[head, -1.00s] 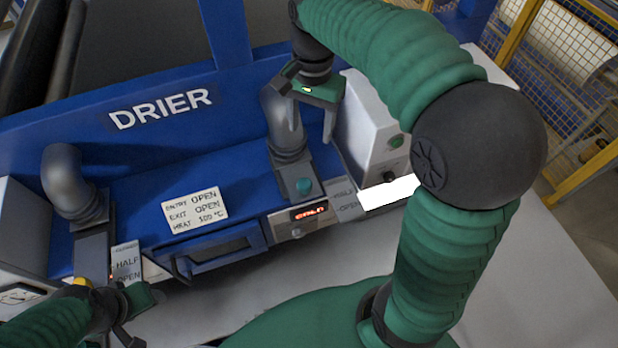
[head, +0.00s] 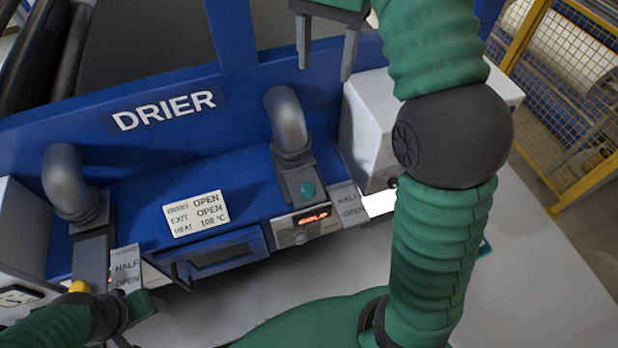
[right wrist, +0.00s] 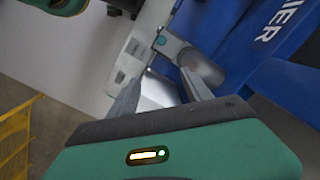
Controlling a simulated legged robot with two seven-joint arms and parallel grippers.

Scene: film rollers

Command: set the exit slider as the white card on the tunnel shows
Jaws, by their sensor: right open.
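The white card (head: 197,213) on the blue tunnel reads ENTRY OPEN, EXIT OPEN, HEAT 100 °C. The right pipe slider has a teal knob (head: 307,190) beside the upper part of a scale plate (head: 347,204) marked HALF and OPEN. The left pipe slider has a yellow knob (head: 80,286) near its own HALF/OPEN plate (head: 125,268). No readable label tells which is the exit. My right gripper (head: 325,74) is open and empty above the right pipe (head: 287,120); the teal knob also shows in the right wrist view (right wrist: 160,40). My left gripper (head: 135,308) is beside the left slider, its fingers unclear.
A red display (head: 313,218) reading COLD sits on the heater panel with a round knob (head: 300,237). A white box (head: 372,130) stands right of the right slider. A dark handle (head: 185,275) projects at the tunnel front. The grey table (head: 260,298) in front is largely bare.

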